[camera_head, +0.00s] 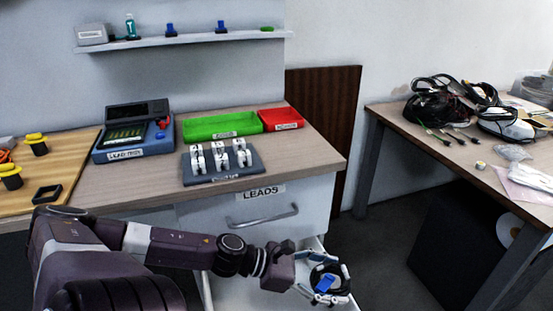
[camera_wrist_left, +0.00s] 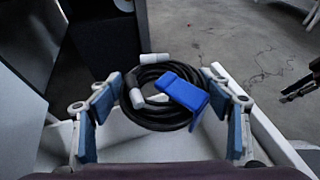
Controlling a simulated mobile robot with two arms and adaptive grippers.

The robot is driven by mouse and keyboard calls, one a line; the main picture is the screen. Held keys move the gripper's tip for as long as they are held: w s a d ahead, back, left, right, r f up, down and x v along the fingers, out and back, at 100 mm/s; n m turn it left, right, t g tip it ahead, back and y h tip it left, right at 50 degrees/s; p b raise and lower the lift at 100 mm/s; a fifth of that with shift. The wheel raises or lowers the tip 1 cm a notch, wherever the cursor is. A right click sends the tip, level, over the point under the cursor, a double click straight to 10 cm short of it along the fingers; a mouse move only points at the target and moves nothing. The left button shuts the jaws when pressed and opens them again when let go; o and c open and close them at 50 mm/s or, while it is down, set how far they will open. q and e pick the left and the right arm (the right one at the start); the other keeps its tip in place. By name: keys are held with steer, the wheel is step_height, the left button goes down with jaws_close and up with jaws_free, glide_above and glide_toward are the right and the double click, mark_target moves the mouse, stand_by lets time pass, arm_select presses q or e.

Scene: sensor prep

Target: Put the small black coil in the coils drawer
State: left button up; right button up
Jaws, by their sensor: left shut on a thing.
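The small black coil (camera_wrist_left: 160,122), with a blue strap (camera_wrist_left: 186,92) and pale grey connector ends, is between the fingers of my left gripper (camera_wrist_left: 164,98). In the head view my left gripper (camera_head: 322,277) is shut on the coil (camera_head: 321,268) at the lower right. They are over a pulled-out white drawer (camera_head: 240,292), whose side wall also shows in the wrist view (camera_wrist_left: 265,132). Any label on this drawer's front is hidden from view. Whether the coil touches the drawer floor cannot be told.
A closed drawer marked LEADS (camera_head: 262,203) is above the open one. On the counter are a blue device (camera_head: 132,150), a dark rack with white pieces (camera_head: 222,172), a green tray (camera_head: 222,124) and a red tray (camera_head: 281,119). A cluttered table (camera_head: 460,150) stands at right.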

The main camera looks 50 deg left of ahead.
arm_select(q)
steer(key=shift+s, duration=0.15)
steer(key=shift+f, duration=0.2)
arm_select(e)
step_height(320, 180, up, 10)
steer(key=t+b, duration=0.1)
steer(key=b, duration=0.5)
arm_select(q)
step_height(320, 180, down, 20)
steer(key=b, duration=0.3)
steer(key=shift+d+r, duration=0.1)
steer(key=shift+r, duration=0.15)
arm_select(e)
steer(key=w+a+r+t+y, duration=0.1)
steer(key=w+a+r+t, duration=0.1)
steer(key=w+r+t, duration=0.2)
steer(key=w+a+r+t+y, duration=0.1)
steer(key=w+a+r+t, duration=0.2)
steer(key=w, duration=0.8)
step_height(320, 180, up, 4)
steer(key=shift+w+a+f+t+y, duration=0.15)
steer(key=shift+t+y, duration=0.15)
steer(key=shift+t, duration=0.7)
arm_select(q)
steer(key=shift+f, duration=0.1)
arm_select(e)
steer(key=shift+w, duration=0.1)
